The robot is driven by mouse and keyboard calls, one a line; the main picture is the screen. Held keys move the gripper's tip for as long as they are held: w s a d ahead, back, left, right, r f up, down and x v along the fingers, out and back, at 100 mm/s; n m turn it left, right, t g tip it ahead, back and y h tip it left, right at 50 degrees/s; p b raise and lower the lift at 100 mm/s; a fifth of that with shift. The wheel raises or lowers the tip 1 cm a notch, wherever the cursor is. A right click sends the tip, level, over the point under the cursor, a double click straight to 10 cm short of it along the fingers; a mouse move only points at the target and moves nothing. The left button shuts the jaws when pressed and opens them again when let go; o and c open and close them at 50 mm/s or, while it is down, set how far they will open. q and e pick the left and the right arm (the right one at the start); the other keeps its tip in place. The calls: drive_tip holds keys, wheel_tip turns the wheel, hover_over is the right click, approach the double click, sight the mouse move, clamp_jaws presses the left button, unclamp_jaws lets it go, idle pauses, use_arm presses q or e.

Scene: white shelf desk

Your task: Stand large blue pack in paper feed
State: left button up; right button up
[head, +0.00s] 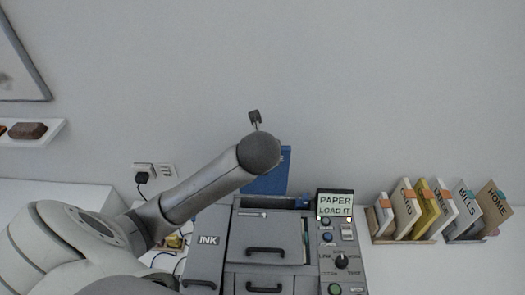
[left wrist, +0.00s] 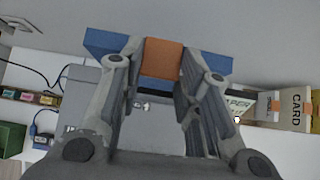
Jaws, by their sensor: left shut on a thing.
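The large blue pack (head: 268,178) stands upright at the back of the grey printer (head: 270,235), partly behind my left arm. It also shows in the left wrist view (left wrist: 105,42), with an orange tab (left wrist: 163,58) in its middle. My left gripper (left wrist: 163,52) is shut on the pack at this tab, one finger on each side. In the head view my wrist hides the fingers. The paper feed seems to be at the printer's top rear; I cannot tell whether the pack's lower edge is inside it. My right gripper is in neither view.
Several labelled folders (head: 430,210) stand in racks at right. A wall socket (head: 153,170) with a plug and cable is at left.

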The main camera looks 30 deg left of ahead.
use_arm(q)
drive_tip(key=f, duration=0.2)
drive_tip(key=b, duration=0.3)
hover_over(263, 189)
drive_tip(key=s+d, duration=0.1)
drive_tip(key=s, duration=0.1)
drive_tip(key=shift+f, duration=2.7)
drive_tip(key=shift+f+b, duration=0.35)
drive_tip(key=shift+f, duration=1.4)
drive_tip(key=shift+f+b, duration=0.4)
drive_tip(key=shift+f, duration=0.85)
drive_tip(key=shift+f+b, duration=0.5)
drive_tip(key=shift+f, duration=1.3)
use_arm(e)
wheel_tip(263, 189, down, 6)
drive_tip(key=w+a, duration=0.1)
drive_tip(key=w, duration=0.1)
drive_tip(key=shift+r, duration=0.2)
